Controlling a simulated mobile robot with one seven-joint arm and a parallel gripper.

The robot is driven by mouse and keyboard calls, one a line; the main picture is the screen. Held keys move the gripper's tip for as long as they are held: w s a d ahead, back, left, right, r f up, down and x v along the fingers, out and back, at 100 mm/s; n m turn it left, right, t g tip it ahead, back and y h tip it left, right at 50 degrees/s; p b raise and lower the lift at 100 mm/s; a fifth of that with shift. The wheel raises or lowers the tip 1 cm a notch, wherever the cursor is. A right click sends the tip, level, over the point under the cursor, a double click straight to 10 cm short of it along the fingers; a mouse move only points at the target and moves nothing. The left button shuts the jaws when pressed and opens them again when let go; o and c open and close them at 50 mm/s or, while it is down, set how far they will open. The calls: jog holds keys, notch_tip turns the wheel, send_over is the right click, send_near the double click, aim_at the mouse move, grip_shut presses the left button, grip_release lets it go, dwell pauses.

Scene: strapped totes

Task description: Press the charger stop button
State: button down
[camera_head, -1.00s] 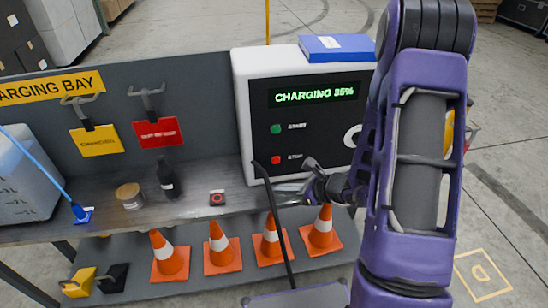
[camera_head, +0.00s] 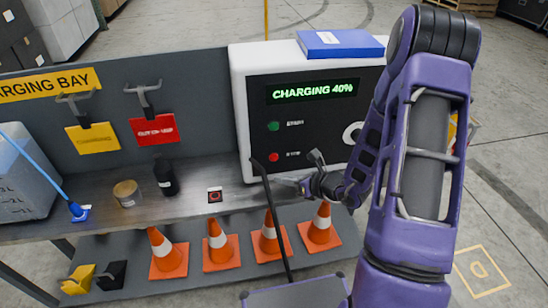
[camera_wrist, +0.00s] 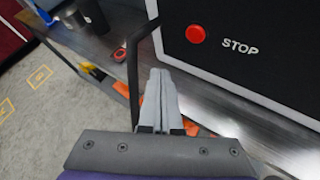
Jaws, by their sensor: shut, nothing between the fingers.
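The charger (camera_head: 240,110) is a white box with a black front panel. Its lit green display (camera_head: 312,92) reads CHARGING 40%. The red stop button (camera_head: 273,157) is low on the panel's left side, below the green start button (camera_head: 273,126). In the wrist view the stop button (camera_wrist: 196,34) shows clearly, with STOP printed to its right. My gripper (camera_head: 280,181) is shut and empty, just in front of the charger's lower edge. In the wrist view my gripper's fingertips (camera_wrist: 160,72) lie below and left of the stop button, apart from it in the picture.
A blue book-like box (camera_head: 340,44) lies on the charger. Several orange cones (camera_head: 219,245) stand on the shelf below.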

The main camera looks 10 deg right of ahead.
jog(key=shift+w, duration=3)
jog(key=shift+w, duration=0.1)
jog(key=shift+w, duration=0.3)
jog(key=shift+w, duration=0.4)
jog(key=shift+s, duration=0.15)
dwell(0.3)
jog(key=shift+s+b, duration=0.35)
jog(key=shift+s, duration=0.3)
jog(key=shift+s, duration=2.55)
